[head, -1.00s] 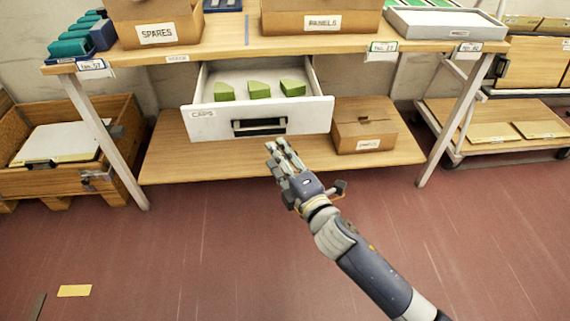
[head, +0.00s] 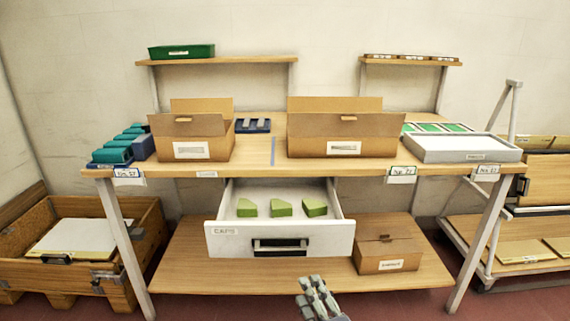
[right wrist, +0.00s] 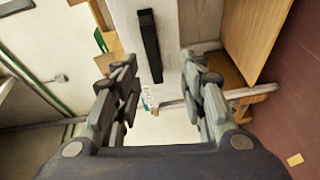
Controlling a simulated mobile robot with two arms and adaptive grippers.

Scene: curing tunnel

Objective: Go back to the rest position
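The white CAPS drawer (head: 232,242) stands pulled out under the workbench top, with three green blocks (head: 281,208) inside. Its dark handle (head: 280,247) faces me and also shows in the right wrist view (right wrist: 150,47). My right gripper (head: 313,284) is at the bottom of the head view, below and in front of the drawer, clear of the handle. In the right wrist view its fingers (right wrist: 157,80) are spread apart with nothing between them. My left gripper is not in view.
The workbench (head: 365,164) carries a left carton (head: 191,150), a right carton (head: 344,147) and a grey tray (head: 462,155). A small carton (head: 388,260) sits on its lower shelf. A wooden crate (head: 150,222) stands left and a wheeled rack (head: 491,264) right.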

